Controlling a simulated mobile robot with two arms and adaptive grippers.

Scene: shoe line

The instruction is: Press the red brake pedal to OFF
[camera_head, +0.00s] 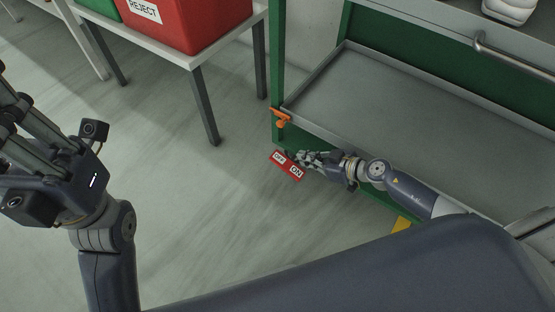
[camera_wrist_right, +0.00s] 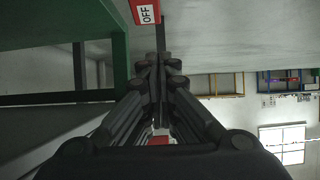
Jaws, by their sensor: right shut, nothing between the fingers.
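The red brake pedal (camera_head: 279,159) is low at the near left corner of the green-framed cart, with white OFF and ON labels, OFF on its left end. In the right wrist view its OFF end (camera_wrist_right: 146,13) shows at the top, beyond my fingertips. My right gripper (camera_head: 303,157) is shut and empty, right beside the pedal's ON end. I cannot tell whether it touches. It also shows in the right wrist view (camera_wrist_right: 160,62), fingers together. My left gripper (camera_head: 14,98) is at the far left, away from the pedal; its fingertips are partly cut off.
The cart's grey tray (camera_head: 400,105) is above and right of the pedal, with an orange clamp-like part (camera_head: 281,117) on its corner. A table (camera_head: 213,52) with a red REJECT bin (camera_head: 195,22) stands at the back left. The floor left of the pedal is clear.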

